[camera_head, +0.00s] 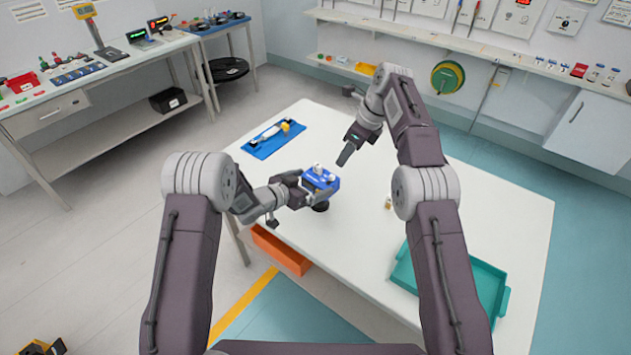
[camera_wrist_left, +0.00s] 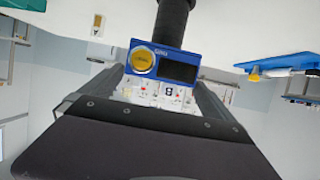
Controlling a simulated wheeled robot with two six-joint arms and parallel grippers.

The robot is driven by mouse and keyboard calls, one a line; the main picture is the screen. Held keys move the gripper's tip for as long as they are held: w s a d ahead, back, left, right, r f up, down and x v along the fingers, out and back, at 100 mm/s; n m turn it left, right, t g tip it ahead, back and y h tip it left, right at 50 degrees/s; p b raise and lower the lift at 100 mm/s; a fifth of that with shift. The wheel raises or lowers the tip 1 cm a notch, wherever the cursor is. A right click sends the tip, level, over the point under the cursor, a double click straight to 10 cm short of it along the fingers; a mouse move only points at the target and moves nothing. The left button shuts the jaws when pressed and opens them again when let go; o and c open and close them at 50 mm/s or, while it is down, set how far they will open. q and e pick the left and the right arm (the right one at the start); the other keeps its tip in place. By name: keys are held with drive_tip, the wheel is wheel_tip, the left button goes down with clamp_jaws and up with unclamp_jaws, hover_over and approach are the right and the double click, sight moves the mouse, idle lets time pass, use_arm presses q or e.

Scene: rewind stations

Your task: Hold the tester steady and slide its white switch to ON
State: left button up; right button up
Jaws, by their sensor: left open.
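The blue tester (camera_head: 320,180) sits on a dark round foot near the middle of the white table, with small white parts on its top. In the left wrist view the tester (camera_wrist_left: 190,57) shows a yellow dial and a dark screen. I cannot make out the white switch or its setting. My left gripper (camera_head: 318,192) is open, with its fingers on either side of the tester; whether they touch it is unclear. My right gripper (camera_head: 345,156) is in the air above and right of the tester, apart from it. Its fingers look like one dark shape.
A blue tray (camera_head: 262,151) with a white and yellow item lies at the table's far left. A teal tray (camera_head: 487,280) lies at the near right. A small tan item (camera_head: 388,202) lies right of the tester. An orange bin (camera_head: 281,249) is by the left edge.

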sight(323, 179)
use_arm(q)
drive_tip(key=x, duration=0.6)
drive_tip(key=shift+f, duration=0.1)
drive_tip(key=shift+c, duration=0.3)
